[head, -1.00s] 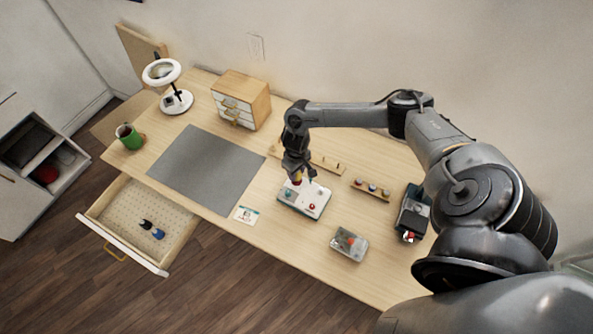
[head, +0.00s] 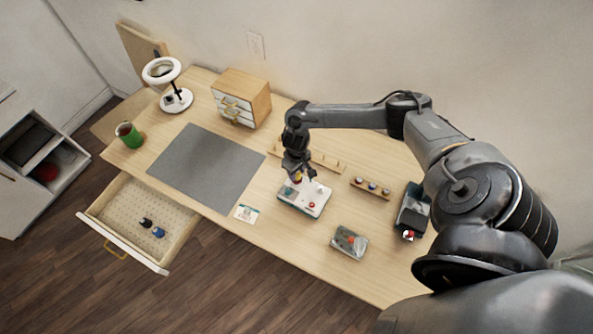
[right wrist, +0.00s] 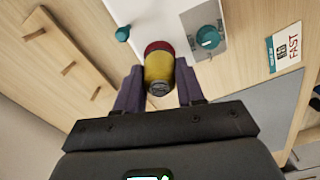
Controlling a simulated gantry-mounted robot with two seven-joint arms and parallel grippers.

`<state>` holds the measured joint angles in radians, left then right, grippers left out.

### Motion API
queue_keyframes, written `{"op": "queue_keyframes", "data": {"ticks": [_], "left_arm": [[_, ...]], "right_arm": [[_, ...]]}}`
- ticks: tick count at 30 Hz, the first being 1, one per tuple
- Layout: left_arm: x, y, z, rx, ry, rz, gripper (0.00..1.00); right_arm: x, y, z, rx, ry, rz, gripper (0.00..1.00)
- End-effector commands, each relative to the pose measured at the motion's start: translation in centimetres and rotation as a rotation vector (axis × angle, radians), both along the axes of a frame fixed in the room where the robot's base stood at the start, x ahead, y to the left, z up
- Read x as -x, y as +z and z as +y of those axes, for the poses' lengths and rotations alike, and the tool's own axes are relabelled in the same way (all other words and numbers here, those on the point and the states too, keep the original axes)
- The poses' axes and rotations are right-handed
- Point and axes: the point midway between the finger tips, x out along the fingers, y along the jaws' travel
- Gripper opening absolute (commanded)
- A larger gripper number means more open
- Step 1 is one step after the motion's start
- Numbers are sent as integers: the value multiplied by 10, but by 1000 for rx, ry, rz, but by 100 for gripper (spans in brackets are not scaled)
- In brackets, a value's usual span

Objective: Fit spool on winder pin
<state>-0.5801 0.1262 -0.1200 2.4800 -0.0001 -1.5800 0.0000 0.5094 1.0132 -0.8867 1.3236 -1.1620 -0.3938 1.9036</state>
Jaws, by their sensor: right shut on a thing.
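My right gripper (right wrist: 159,88) is shut on a yellow spool (right wrist: 159,72) with a dark red far end, one purple finger on each side. In the head view the right gripper (head: 298,178) is over the left back part of the white winder (head: 316,198). The winder has a teal knob (right wrist: 208,37) and a smaller teal part (right wrist: 123,33) in the right wrist view, and a red button (head: 311,205) in the head view. The spool's far end points at the winder top. The pin is not visible, and I cannot tell whether the spool touches it. My left gripper is not in view.
A peg rack (head: 328,164) stands behind the winder, and a small rack with spools (head: 371,188) to its right. A clear box (head: 349,242), a dark device (head: 413,212) and a card (head: 246,214) lie nearby. A grey mat (head: 205,168) is left, beside an open drawer (head: 120,205).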

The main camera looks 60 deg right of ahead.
Motion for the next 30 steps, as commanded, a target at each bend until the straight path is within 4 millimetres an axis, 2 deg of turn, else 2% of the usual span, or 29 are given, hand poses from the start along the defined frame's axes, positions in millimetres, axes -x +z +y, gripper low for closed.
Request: {"op": "queue_keyframes", "data": {"ticks": [30], "left_arm": [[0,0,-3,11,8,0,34]], "right_arm": [[0,-10,0,0,0,0,10]]}}
